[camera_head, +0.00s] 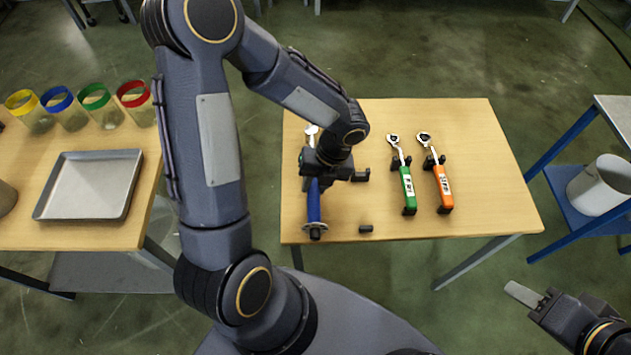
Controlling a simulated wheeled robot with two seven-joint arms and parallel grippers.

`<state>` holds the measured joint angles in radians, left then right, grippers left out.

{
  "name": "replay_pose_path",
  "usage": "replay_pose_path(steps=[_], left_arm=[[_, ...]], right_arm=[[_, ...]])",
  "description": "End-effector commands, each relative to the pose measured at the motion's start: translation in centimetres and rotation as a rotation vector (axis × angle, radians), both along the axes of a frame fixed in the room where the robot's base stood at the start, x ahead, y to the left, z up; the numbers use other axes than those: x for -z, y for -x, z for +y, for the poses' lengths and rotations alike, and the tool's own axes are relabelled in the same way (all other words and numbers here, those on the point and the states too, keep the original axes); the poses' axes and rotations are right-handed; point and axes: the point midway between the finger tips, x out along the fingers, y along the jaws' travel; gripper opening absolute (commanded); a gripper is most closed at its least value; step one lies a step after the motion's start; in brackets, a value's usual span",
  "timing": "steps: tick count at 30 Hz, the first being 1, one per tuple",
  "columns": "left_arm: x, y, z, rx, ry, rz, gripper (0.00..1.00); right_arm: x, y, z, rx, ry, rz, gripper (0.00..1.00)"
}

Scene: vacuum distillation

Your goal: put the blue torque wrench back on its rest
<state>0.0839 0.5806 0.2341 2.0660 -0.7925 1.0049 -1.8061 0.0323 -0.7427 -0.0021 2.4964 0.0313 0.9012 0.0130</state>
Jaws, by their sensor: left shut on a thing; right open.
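The blue torque wrench (314,205) points lengthwise at the left of the middle table, its blue handle toward me and its metal head (311,130) at the far end. My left gripper (318,176) is shut on its middle, which the gripper and wrist partly hide. I cannot tell how far the wrench is above the table. Just right of it are black supports that hold no wrench: a small front block (366,229) and a back piece (362,174) partly hidden by my gripper. My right gripper (525,297) is open and empty, off the table at lower right.
A green wrench (407,185) and an orange wrench (442,185) lie on black supports to the right. The table's right part (490,160) is clear. A left table holds a metal tray (90,185) and several colour-rimmed jars. A white bucket (600,187) stands on a blue-framed cart at right.

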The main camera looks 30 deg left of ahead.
Motion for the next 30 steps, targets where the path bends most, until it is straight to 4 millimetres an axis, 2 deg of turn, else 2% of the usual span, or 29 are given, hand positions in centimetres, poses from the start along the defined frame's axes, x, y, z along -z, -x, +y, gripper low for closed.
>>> replay_pose_path(steps=[12,13,18,26,30], left_arm=[[1.1,0.0,0.0,0.000,-0.001,-0.001,0.00],[1.0,0.0,0.0,0.001,-0.001,-0.002,0.31],[1.0,0.0,0.0,0.000,-0.001,-0.001,0.53],[1.0,0.0,0.0,0.000,0.000,0.001,0.53],[-0.2,-0.3,-0.2,0.000,-0.001,-0.003,0.53]], right_arm=[[0.9,0.0,0.0,0.000,0.000,0.000,0.44],[0.7,0.0,0.0,0.000,0.000,0.000,0.44],[0.7,0.0,0.0,0.000,0.000,0.000,0.44],[0.8,0.0,0.0,0.000,0.000,0.000,0.44],[0.6,0.0,0.0,0.000,0.000,0.000,0.44]])
